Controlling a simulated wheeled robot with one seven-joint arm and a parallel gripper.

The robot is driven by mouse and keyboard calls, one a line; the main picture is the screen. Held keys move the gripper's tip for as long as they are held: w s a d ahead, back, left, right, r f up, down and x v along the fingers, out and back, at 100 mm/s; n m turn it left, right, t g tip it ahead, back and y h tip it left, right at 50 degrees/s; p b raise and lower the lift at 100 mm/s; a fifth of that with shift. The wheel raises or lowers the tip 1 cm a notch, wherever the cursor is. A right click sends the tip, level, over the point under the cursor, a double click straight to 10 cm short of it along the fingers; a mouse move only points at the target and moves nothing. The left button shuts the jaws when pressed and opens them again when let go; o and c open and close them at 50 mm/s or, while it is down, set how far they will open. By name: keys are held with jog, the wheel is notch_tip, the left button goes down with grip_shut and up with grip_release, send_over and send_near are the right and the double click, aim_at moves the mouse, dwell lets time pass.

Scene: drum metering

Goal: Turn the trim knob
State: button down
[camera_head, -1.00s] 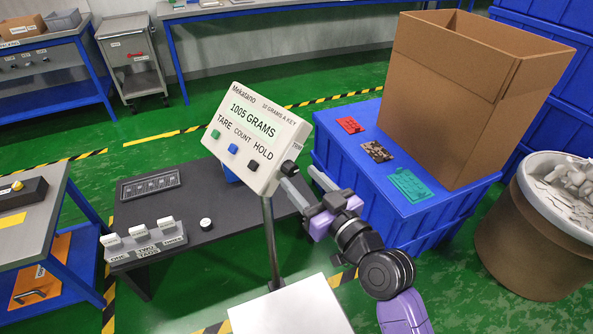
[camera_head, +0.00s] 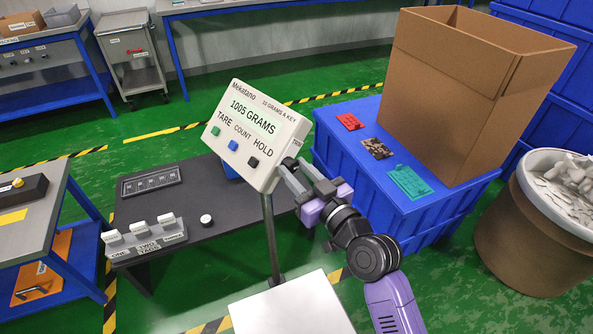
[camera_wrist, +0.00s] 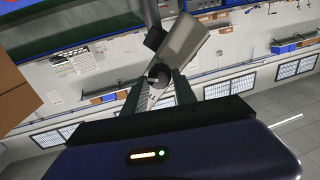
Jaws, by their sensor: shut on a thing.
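The trim knob (camera_head: 289,163) is a small black knob on the right side of the white scale display (camera_head: 255,135). The display reads 1005 GRAMS and has green, blue and black buttons. My gripper (camera_head: 294,172) is at the knob from the right, its two grey fingers closed on it. In the wrist view the knob (camera_wrist: 159,74) sits between the fingertips, with a light pointer mark on its face. The fingers partly hide the knob in the head view.
The display stands on a pole behind a white weighing plate (camera_head: 290,308). A dark table (camera_head: 190,210) with tags lies to the left. A blue crate (camera_head: 345,170) with coloured cards and a large cardboard box (camera_head: 470,90) stand to the right.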

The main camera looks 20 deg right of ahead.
jog(key=n+b, duration=0.1)
jog(key=b, duration=0.2)
jog(key=shift+f, duration=0.35)
jog(key=shift+r+n+b, duration=0.1)
jog(key=shift+n+b, duration=0.6)
jog(key=shift+b, duration=0.35)
jog(key=shift+r+n+t+b, duration=0.2)
jog(key=shift+n+t+b, duration=0.1)
jog(key=c, duration=1)
grip_release()
jog(key=shift+c, duration=0.2)
